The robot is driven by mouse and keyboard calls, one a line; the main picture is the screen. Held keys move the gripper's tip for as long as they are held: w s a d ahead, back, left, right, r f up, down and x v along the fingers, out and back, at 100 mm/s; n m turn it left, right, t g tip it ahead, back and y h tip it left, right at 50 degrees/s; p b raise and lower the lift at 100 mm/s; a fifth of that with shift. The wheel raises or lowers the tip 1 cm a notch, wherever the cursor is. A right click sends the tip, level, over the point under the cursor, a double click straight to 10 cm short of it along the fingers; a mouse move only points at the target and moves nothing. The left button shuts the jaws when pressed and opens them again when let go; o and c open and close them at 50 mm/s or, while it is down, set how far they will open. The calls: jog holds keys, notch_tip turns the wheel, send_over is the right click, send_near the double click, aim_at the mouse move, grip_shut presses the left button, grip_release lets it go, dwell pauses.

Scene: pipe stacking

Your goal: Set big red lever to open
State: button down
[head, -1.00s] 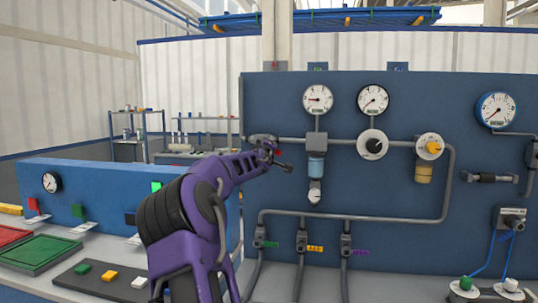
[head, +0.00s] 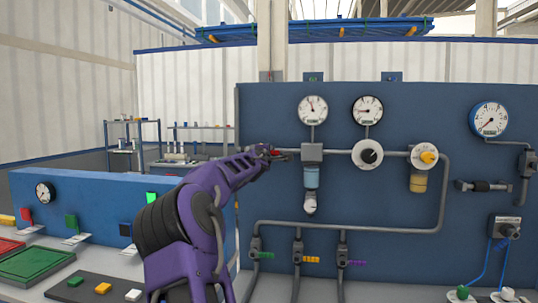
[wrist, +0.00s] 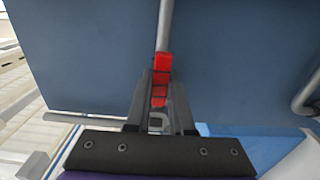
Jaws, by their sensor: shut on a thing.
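The big red lever (wrist: 162,64) shows in the wrist view between my gripper's two grey fingers (wrist: 160,97). Its red end reaches past the fingertips, in line with a grey pipe (wrist: 166,25) on the blue panel. My gripper is shut on the lever. In the head view, my gripper (head: 273,153) is at the panel's left edge, at the height of the upper pipe. Only a small red part of the lever shows there; my purple arm and the gripper hide most of it, so its exact angle is hard to tell.
The blue panel (head: 400,115) carries white gauges (head: 312,110), a black round knob (head: 369,154), a yellow knob (head: 428,157) and a lower pipe (head: 350,226). A lower blue console (head: 95,190) with coloured switches stands at left. Several coloured blocks lie in front of it.

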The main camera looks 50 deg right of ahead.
jog(key=c, duration=0.8)
grip_release()
jog(key=shift+a, duration=0.1)
jog(key=shift+b+v, duration=2.2)
jog(key=shift+v, duration=6.4)
jog(key=shift+s, duration=0.15)
